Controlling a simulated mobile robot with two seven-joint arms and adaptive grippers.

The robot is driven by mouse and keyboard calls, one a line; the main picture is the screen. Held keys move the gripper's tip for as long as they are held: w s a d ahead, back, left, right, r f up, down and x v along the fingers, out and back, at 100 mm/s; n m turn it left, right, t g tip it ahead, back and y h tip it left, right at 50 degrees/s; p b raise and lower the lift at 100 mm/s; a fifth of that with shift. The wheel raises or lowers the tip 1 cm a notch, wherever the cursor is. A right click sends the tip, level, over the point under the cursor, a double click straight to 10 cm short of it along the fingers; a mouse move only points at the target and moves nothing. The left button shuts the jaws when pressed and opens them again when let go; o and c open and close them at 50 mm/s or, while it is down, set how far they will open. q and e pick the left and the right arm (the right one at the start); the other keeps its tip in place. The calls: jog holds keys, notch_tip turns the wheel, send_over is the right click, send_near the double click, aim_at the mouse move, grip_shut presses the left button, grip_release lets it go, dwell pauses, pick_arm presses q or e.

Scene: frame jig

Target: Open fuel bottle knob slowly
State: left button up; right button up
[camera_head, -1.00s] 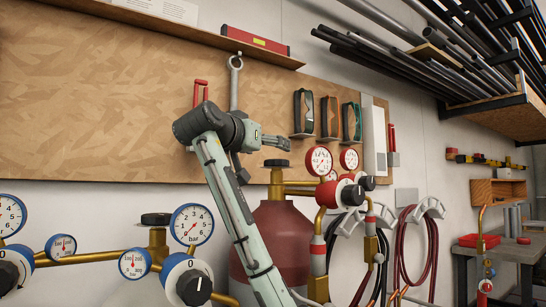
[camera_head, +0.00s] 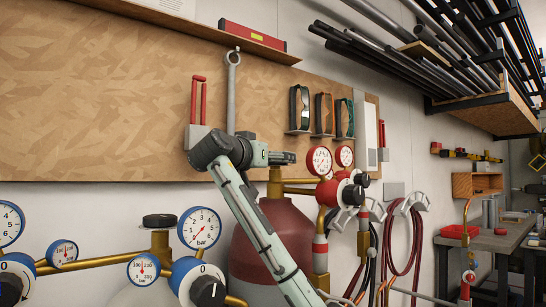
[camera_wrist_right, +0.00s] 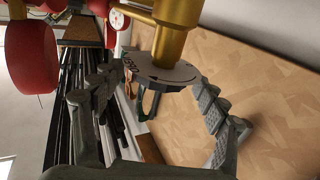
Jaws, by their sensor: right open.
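The red fuel bottle (camera_head: 278,236) stands below the wall board, with a brass valve on top. My right gripper (camera_head: 284,158) is at the top of that valve in the head view, where it hides the knob. My left gripper is not in view.
Red gauges (camera_head: 319,160) and a red regulator (camera_head: 328,192) stand close to the right of the valve. A blue gauge set (camera_head: 199,228) is at the lower left.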

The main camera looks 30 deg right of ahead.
jog(key=shift+w+d, duration=0.15)
jog(key=shift+d, duration=0.05)
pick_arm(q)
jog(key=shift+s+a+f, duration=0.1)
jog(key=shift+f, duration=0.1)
pick_arm(e)
jog(key=c, duration=1.2)
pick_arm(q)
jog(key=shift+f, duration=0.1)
pick_arm(e)
jog(key=shift+o, duration=0.2)
jog(key=shift+f, duration=0.1)
